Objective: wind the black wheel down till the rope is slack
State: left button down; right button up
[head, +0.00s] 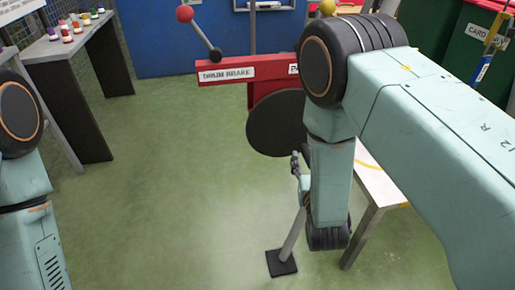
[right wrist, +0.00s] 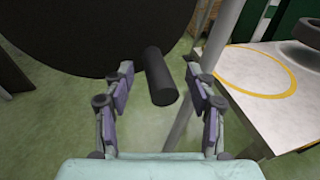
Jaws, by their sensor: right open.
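The black wheel (head: 275,125) is a dark disc below a red beam in the head view, partly hidden behind my right arm. In the right wrist view the wheel (right wrist: 75,30) fills the upper left, and its black crank handle (right wrist: 160,78) points towards the camera. My right gripper (head: 296,163) is close to the wheel's lower edge. In the right wrist view the right gripper (right wrist: 162,75) is open, with the handle's end between its two fingers and a gap on each side. I cannot make out the rope. My left gripper is out of view.
The red beam (head: 225,77) is labelled DRUM BRAKE and carries a lever with a red ball (head: 185,14). A white table (head: 375,185) with a yellow ring stands right of the wheel. A bench with small jars (head: 66,33) is far left. Green floor between is clear.

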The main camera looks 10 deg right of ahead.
jog(key=s+p, duration=0.1)
jog(key=s, duration=0.7)
dwell(0.5)
